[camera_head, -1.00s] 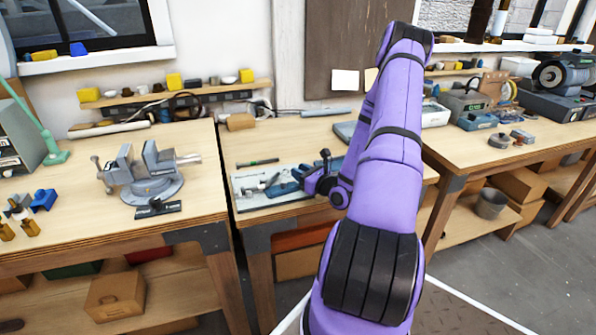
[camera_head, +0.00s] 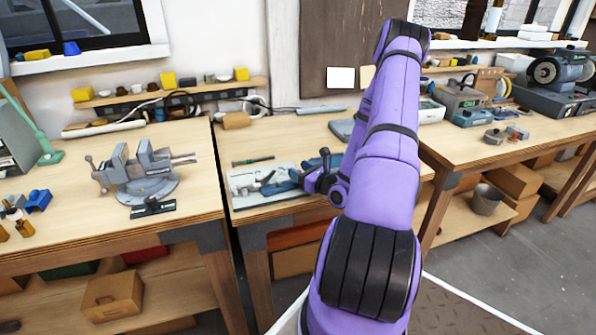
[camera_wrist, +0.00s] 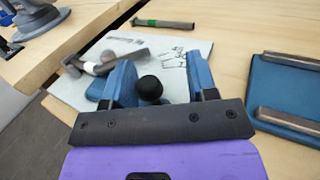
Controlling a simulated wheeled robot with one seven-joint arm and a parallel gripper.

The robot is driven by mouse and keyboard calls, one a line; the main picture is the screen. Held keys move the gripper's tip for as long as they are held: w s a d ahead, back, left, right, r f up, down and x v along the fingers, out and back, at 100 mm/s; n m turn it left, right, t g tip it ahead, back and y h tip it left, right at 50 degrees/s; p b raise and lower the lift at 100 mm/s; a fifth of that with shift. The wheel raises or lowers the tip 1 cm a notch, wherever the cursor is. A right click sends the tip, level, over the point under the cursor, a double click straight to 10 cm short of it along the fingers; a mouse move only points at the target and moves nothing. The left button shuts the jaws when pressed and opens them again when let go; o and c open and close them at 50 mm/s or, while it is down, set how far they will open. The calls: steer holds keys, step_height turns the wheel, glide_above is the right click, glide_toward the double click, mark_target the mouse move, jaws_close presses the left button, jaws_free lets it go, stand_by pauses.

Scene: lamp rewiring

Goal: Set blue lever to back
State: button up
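A round black knob (camera_wrist: 150,88) shows between the two blue fingers of my gripper (camera_wrist: 158,65) in the wrist view. It looks like the end of a lever, and blue material shows low beside the left finger. The knob lies close to the left finger, with a clear gap to the right finger. The fingers are apart. The lever's shaft and base are mostly hidden, so its tilt cannot be told. In the head view, blue parts (camera_head: 285,187) lie at the pale board in front of my wrist, where lever and fingers are hard to separate.
The pale board (camera_wrist: 186,50) has a hammer-like tool (camera_wrist: 105,62) on it and a green-and-dark tool (camera_wrist: 163,23) behind. A blue tray with metal bars (camera_wrist: 290,95) lies to the right. A grey vise (camera_head: 140,182) stands on the left bench, across a gap.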

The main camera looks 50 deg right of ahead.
steer(key=shift+a, duration=0.2)
steer(key=s, duration=1)
steer(key=shift+s+a, duration=0.25)
steer(key=shift+s, duration=0.1)
